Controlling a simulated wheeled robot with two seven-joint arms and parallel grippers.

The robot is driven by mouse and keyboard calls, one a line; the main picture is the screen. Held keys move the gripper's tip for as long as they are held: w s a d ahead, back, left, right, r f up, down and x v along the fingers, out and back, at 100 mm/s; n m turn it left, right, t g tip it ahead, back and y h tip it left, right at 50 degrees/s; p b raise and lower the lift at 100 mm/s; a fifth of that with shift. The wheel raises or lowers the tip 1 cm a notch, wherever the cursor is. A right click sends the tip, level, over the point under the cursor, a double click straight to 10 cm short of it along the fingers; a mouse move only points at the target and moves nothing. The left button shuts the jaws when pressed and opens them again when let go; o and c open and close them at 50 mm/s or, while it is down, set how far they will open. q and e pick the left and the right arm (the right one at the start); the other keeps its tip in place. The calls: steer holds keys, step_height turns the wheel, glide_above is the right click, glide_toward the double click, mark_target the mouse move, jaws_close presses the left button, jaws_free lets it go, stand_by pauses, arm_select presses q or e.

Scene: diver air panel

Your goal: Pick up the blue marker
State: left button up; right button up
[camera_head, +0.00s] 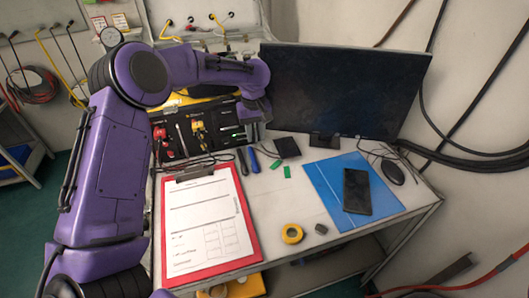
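The blue marker (254,160) lies on the white table, right of the red clipboard's top and beside a dark pen-like item (242,161). My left arm reaches in from the left and over the back of the table. My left gripper (256,137) points down just behind the blue marker, apart from it in the picture. Its fingertips are small and partly hidden, so I cannot tell how far they are open. My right gripper is not in view.
A red clipboard (251,232), a blue folder (325,192) with a black phone (357,191), yellow tape (292,234) and green pieces (277,165) lie on the table. A large monitor (345,90) stands behind. An open black tool case (220,117) sits at the back left.

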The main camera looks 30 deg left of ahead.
mark_target(253, 158)
arm_select(q)
steer(key=s+f, duration=0.1)
steer(key=s, duration=0.1)
steer(key=s+f, duration=0.2)
steer(key=shift+d+p, duration=0.15)
steer(key=shift+p, duration=0.15)
steer(key=shift+s+a+f+p, duration=0.25)
steer(key=shift+f+p, duration=0.1)
steer(key=f, duration=0.1)
steer(key=w+f, duration=0.1)
steer(key=f, duration=0.1)
steer(key=w+f, duration=0.1)
steer(key=shift+w+d+f, duration=0.1)
steer(key=shift+w+f, duration=0.1)
steer(key=shift+f, duration=0.05)
steer(key=shift+w, duration=0.1)
steer(key=shift+r, duration=0.15)
steer(key=shift+s, duration=0.25)
jaws_close()
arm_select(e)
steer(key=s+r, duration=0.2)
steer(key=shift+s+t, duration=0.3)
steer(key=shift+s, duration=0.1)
